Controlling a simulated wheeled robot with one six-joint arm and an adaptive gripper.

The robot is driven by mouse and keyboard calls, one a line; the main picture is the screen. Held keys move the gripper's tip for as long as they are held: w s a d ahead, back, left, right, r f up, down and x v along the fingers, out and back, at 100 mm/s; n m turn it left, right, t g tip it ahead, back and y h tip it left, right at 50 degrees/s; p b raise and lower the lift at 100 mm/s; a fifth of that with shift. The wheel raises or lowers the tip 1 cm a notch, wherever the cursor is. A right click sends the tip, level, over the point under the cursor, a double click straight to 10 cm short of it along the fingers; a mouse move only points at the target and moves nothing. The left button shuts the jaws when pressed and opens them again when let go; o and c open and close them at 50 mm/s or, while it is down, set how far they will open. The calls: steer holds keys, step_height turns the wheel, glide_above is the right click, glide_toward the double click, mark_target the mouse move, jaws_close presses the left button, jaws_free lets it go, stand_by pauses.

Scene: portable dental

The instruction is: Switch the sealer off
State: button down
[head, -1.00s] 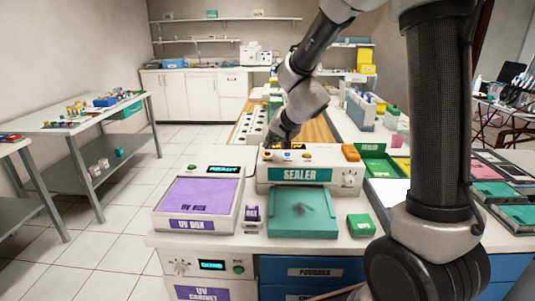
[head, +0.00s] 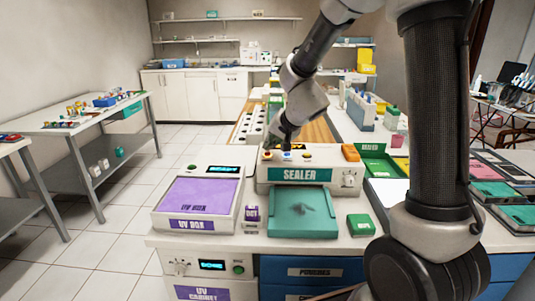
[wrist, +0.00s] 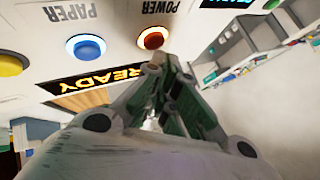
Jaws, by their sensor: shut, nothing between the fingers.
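The sealer (head: 262,175) is a cream box with a teal SEALER label, on the counter. In the wrist view its top panel shows a red-orange POWER button (wrist: 151,39), a blue PAPER button (wrist: 86,47) and a yellow button (wrist: 12,62). Its display (wrist: 97,75) is lit and reads READY in orange. My gripper (head: 270,150) is shut and empty, over the left end of the sealer's top. In the wrist view the gripper's fingertips (wrist: 158,60) are right by the POWER button. I cannot tell whether they touch it.
The UV box (head: 240,196) with a purple lid stands left of the sealer. A teal pad (head: 303,228) lies in front of the sealer, with a small green box (head: 361,225) to its right. A green tray (head: 376,152) is at the right.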

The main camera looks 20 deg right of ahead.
steer(key=shift+f, duration=0.1)
stand_by(0.5)
steer(key=shift+f, duration=0.35)
steer(key=shift+r, duration=0.45)
step_height(320, 180, up, 6)
stand_by(0.8)
